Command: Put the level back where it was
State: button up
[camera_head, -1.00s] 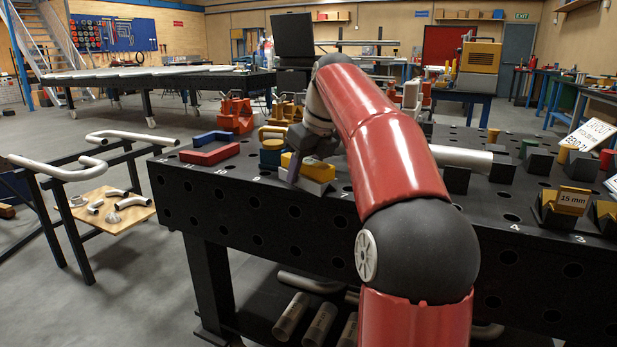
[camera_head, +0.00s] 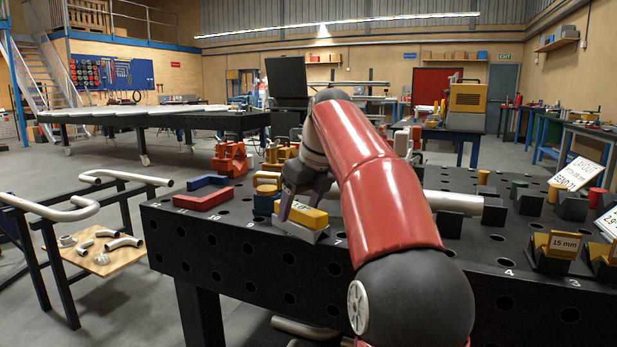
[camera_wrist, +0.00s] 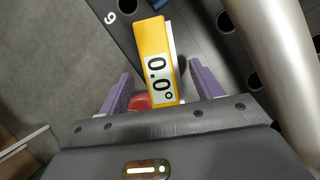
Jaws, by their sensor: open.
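The level is a yellow block (camera_head: 306,215) resting on a low grey stand (camera_head: 306,237) near the front edge of the dark perforated table (camera_head: 230,238). In the wrist view the level (camera_wrist: 154,38) shows a pale display reading 0.0°. My gripper (camera_wrist: 160,72) is open, with one purple finger on each side of the level and visible gaps between. In the head view my gripper (camera_head: 289,203) reaches down at the level's left end. The far finger is hidden there, and contact cannot be told.
A red angled block (camera_head: 203,199) and a blue one (camera_head: 207,182) lie left of the level. Red (camera_head: 230,157) and yellow clamps stand behind. A pale tube (camera_head: 455,202) lies to the right, with a 15 mm block (camera_head: 556,245) further right. The floor at left holds a tube rack (camera_head: 50,210).

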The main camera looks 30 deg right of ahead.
jog(key=p+v, duration=0.1)
jog(key=v, duration=0.8)
jog(key=shift+r, duration=0.15)
jog(key=s+a+f+n+h, duration=0.1)
jog(key=s+a+f+n, duration=0.2)
jog(key=a+n, duration=0.35)
jog(key=s+a+f+n, duration=0.3)
jog(key=s+a+n, duration=0.15)
jog(key=n, duration=0.25)
jog(key=s+a+f+n, duration=0.2)
jog(key=s+f+n, duration=0.5)
jog(key=f+n, duration=0.2)
jog(key=s+a+f+n+t, duration=0.1)
jog(key=s+a+f+n, duration=0.2)
jog(key=s+f+n, duration=0.5)
notch_tip(320, 180, down, 5)
jog(key=shift+s+a+r+n, duration=0.1)
jog(key=shift+s+a+n, duration=0.2)
jog(key=shift+n, duration=0.95)
